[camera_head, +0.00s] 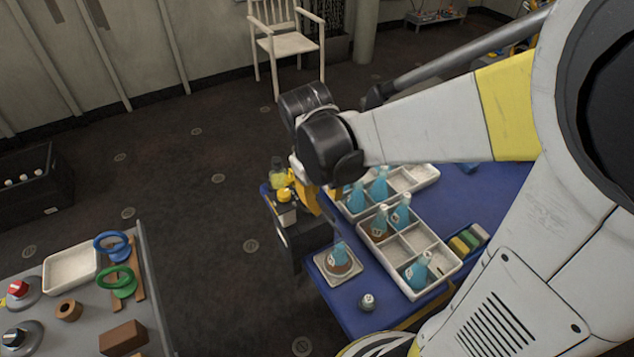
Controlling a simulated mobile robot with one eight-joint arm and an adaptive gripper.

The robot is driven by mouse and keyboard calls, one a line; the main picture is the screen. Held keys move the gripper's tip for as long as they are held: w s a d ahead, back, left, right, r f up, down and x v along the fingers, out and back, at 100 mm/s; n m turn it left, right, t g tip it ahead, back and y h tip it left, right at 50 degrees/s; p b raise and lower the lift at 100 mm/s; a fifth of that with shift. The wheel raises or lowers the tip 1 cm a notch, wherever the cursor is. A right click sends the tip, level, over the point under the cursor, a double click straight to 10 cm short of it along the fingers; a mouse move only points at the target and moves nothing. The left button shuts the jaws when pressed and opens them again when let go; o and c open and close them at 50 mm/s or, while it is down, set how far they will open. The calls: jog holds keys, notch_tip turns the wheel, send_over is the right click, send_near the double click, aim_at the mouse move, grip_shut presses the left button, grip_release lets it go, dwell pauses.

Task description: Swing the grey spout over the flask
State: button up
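A conical flask with blue and brown contents (339,256) stands on a pale square plate (322,263) at the near left part of the blue table (357,318). More blue flasks (416,270) stand in the white divided trays (437,247) to its right. I cannot make out a grey spout for certain. My arm's dark wrist (328,145) hangs above and behind the flask, near the table's left end. My gripper is hidden below the wrist or merges with yellow parts there, so its fingers cannot be told.
A small round grey item (368,301) lies in front of the plate. Coloured blocks (467,241) sit right of the trays. A dark stand with a yellow-topped container (285,207) is at the table's left end. A grey bench (75,320) stands at lower left, with open floor between.

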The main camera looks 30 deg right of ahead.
jog(key=r, duration=0.4)
jog(key=shift+a, duration=0.3)
jog(key=shift+s, duration=0.1)
